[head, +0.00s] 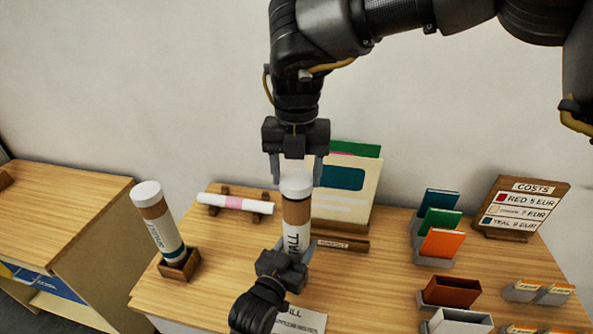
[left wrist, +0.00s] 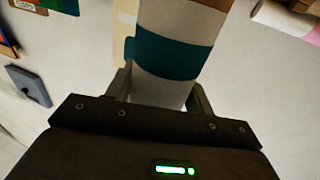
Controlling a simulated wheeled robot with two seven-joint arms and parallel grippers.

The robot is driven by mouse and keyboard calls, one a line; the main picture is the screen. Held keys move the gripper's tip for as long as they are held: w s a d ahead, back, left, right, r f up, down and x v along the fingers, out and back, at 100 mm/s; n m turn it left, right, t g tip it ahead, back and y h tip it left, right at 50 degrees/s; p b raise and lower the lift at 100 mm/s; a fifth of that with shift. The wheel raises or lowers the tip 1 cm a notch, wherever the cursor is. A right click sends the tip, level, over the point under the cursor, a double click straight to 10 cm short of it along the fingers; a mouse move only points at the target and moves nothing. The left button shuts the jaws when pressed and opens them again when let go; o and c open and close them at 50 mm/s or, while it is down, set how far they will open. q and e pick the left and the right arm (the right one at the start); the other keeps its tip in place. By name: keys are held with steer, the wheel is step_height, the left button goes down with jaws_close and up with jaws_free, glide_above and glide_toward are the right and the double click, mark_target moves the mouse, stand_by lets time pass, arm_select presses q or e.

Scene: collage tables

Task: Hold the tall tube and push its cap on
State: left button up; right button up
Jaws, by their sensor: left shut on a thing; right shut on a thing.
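The tall tube (head: 296,238), white with a brown band and the word TALL, stands upright near the middle of the table. My left gripper (head: 291,258) is shut on its lower part from the front. The left wrist view shows the tube (left wrist: 172,52) between the fingers (left wrist: 158,92), with a teal band above them. My right gripper (head: 297,178) points down from above, shut on the white cap (head: 297,172) at the tube's top. The cap is in line with the tube; I cannot tell whether it is fully seated.
Another capped tube (head: 157,220) leans in a wooden holder at left. A white-and-pink roll (head: 235,203) lies on a rack. Folders (head: 350,185) stand close behind the tall tube. Card holders (head: 438,243), small boxes (head: 450,291) and a costs sign (head: 520,205) fill the right side.

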steer(key=shift+f, duration=0.15)
steer(key=shift+f, duration=0.75)
steer(key=shift+f, duration=0.65)
steer(key=o, duration=1.1)
step_height(320, 180, up, 12)
